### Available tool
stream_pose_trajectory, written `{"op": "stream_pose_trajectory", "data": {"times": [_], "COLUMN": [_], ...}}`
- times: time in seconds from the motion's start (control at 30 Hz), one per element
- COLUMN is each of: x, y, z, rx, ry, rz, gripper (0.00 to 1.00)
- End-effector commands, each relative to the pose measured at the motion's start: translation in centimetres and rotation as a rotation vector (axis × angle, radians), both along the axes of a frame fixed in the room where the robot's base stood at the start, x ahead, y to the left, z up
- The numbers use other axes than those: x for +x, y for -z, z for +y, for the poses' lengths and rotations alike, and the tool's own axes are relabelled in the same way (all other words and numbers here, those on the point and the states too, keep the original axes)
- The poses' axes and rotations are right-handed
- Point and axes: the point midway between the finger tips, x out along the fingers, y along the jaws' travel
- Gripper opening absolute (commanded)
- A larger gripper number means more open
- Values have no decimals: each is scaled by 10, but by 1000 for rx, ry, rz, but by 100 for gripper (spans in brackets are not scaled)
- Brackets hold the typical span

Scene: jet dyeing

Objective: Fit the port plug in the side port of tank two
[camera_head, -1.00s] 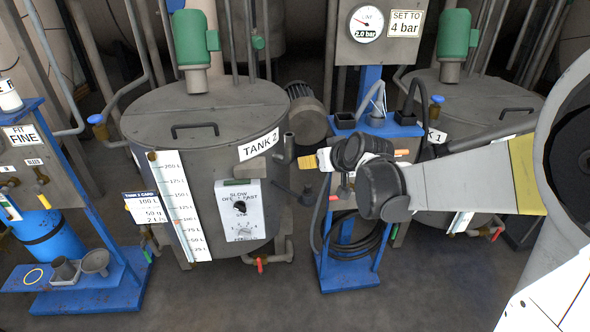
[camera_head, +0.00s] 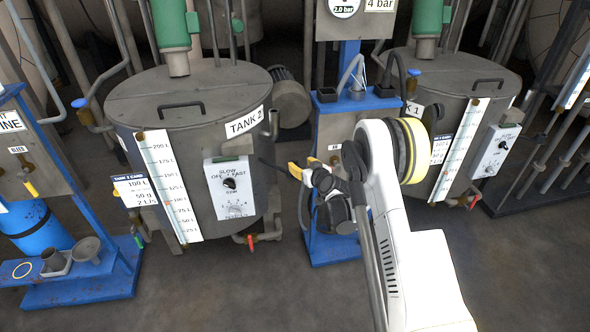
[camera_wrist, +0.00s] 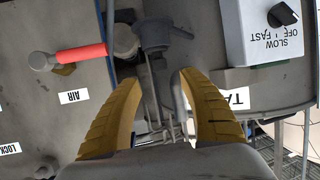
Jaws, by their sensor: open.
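Tank two (camera_head: 185,105) stands left of centre in the head view, with its label TANK 2 and a white switch box on its front. A grey pipe stub (camera_head: 273,122) rises at its right side, and a dark thin part (camera_head: 268,163) juts out below it. My gripper (camera_head: 303,167) is just right of the tank, its yellow fingers apart. In the wrist view the open fingers (camera_wrist: 160,82) show nothing clearly held between them. A grey cylindrical fitting (camera_wrist: 157,36) lies beyond the tips. I cannot pick out the port plug or the side port for certain.
The blue stand (camera_head: 325,248) with gauge and hoses is behind my gripper. A red lever (camera_wrist: 80,53) beside the AIR label is close to the left finger. Tank one (camera_head: 440,85) stands right. A blue rack with cups (camera_head: 90,290) is at left; the front floor is clear.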

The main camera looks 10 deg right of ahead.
Motion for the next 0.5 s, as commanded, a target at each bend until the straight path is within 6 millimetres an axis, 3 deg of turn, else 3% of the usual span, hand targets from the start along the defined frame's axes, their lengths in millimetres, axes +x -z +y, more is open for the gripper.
{"op": "stream_pose_trajectory", "data": {"times": [0.5], "x": [56], "y": [30], "z": [11], "rx": [0], "ry": [0], "rz": [0], "gripper": [49]}}
